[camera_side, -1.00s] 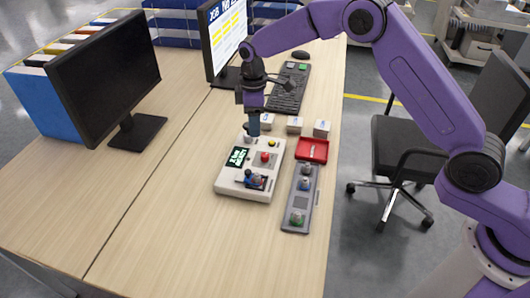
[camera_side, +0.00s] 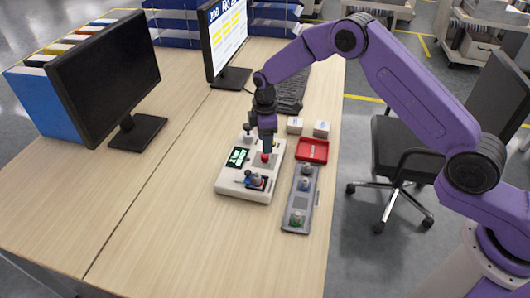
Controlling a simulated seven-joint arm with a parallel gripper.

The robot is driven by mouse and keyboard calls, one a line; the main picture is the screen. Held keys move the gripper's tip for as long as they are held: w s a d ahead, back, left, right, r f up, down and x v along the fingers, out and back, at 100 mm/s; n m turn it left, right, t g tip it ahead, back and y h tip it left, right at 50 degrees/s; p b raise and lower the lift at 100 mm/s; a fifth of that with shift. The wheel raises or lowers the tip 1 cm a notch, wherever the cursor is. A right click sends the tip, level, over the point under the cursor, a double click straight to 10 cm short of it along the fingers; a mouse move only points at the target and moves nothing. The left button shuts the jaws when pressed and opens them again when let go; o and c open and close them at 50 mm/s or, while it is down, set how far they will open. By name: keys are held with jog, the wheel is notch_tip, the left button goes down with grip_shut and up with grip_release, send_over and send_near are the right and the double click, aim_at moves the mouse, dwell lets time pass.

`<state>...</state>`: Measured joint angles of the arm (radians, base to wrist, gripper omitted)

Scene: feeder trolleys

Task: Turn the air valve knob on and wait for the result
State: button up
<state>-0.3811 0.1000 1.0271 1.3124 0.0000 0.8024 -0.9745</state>
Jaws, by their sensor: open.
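A white control box (camera_side: 236,193) stands on the table, with a small dark display (camera_side: 238,157) showing green text too small to read. A grey knob (camera_side: 248,138) sits at its back left; I take it for the air valve knob, but cannot read a label or its turn position. A red button (camera_side: 265,158) is at the box's middle right. A small dark fixture with a blue part (camera_side: 248,175) is at the front. My gripper (camera_side: 267,151) points down, open, just above and behind the red button, right of the grey knob. It hides the box's back right corner.
A grey panel (camera_side: 299,205) with several knobs lies right of the box. A red tray (camera_side: 312,150) and white blocks (camera_side: 322,129) are behind it. Monitors (camera_side: 108,80) and a keyboard (camera_side: 291,92) stand farther back. The front table is clear.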

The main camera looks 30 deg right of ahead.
aim_at(265, 158)
notch_tip(265, 158, down, 6)
jog(key=shift+r, duration=0.1)
dwell(0.4)
grip_shut()
